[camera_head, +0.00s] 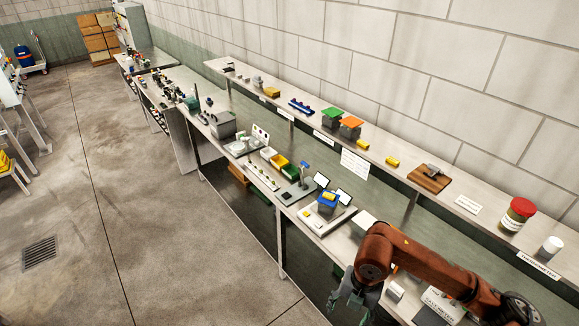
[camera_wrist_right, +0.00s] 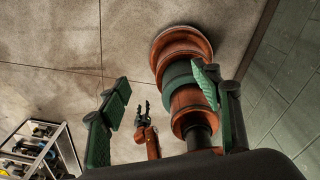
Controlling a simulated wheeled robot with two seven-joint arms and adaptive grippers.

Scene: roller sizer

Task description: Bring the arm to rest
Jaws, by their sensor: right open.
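My right arm reaches in from the lower right of the head view, bent at the elbow. Its gripper (camera_head: 352,296) hangs in front of the bench edge, over the floor, partly cut by the frame bottom. In the right wrist view the green fingers of this gripper (camera_wrist_right: 165,105) stand wide apart, with nothing between them. A small dark gripper on an orange arm (camera_wrist_right: 145,118), apparently my left one, shows farther off in that view. It is too small to tell its opening. My left gripper is not in the head view.
A long workbench (camera_head: 285,196) runs along the wall under a shelf (camera_head: 402,178). A grey box with a blue top (camera_head: 327,203) stands on a scale near my right arm. A red-lidded jar (camera_head: 517,214) stands on the shelf. The concrete floor (camera_head: 150,200) at left is largely clear.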

